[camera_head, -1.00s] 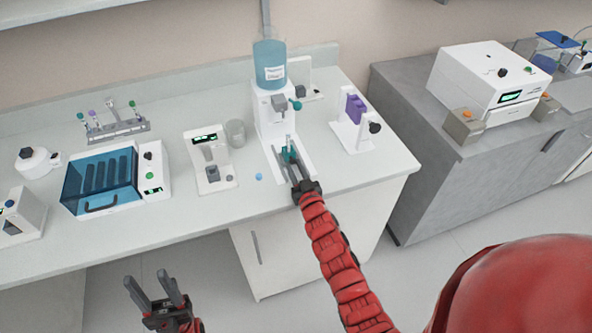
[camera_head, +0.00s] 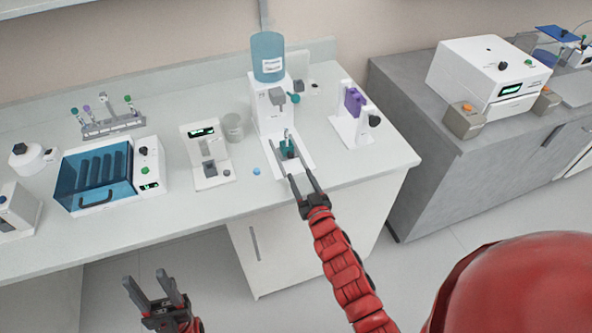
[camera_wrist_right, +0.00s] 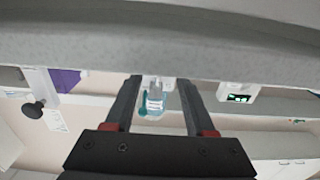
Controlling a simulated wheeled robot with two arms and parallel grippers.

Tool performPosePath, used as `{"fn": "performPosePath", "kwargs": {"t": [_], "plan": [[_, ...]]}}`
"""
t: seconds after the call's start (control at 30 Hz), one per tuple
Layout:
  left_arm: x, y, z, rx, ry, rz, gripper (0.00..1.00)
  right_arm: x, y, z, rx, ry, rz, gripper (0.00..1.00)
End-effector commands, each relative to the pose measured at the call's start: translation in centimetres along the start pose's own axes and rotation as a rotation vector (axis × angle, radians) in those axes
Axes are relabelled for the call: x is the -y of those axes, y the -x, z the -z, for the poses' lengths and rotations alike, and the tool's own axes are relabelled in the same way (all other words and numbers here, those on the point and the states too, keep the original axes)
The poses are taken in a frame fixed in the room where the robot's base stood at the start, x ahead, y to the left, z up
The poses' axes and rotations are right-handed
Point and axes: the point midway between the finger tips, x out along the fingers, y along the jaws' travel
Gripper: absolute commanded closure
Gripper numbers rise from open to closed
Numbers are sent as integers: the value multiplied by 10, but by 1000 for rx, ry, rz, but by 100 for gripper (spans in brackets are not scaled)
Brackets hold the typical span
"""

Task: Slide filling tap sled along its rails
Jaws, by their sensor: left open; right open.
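The filling station (camera_head: 268,112) is white, with a blue bottle (camera_head: 268,58) on top and a teal-handled tap (camera_head: 293,98). The teal sled (camera_head: 286,151) sits low on the rails in front of it, carrying a small clear vessel. The sled also shows beyond my fingers in the right wrist view (camera_wrist_right: 144,110). My left gripper (camera_head: 147,280) is open and empty, low in front of the counter.
A purple-topped stand (camera_head: 352,120) is right of the station. A white device (camera_head: 208,160), a beaker (camera_head: 233,127) and a small blue ball (camera_head: 256,171) are left. A blue-lidded box (camera_head: 97,178) and a tube rack (camera_head: 112,124) stand further left.

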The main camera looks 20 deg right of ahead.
Motion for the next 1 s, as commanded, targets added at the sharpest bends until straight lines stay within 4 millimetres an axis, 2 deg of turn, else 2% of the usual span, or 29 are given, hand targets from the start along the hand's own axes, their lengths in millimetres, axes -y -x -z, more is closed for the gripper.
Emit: {"fn": "performPosePath", "kwargs": {"t": [0.03,0.3,0.5,0.7,1.0], "plan": [[0,7,-1,0,0,0,50,0,13,-6,5,0,-1,45],[-1,22,-4,0,0,0,50,0,70,-4,3,1,0,45],[-1,27,-5,0,0,0,50,0,97,-3,3,2,-1,45],[-1,28,-5,0,0,0,50,0,105,0,1,0,0,45],[-1,25,-4,0,0,0,50,-1,104,2,5,0,-7,44]]}}
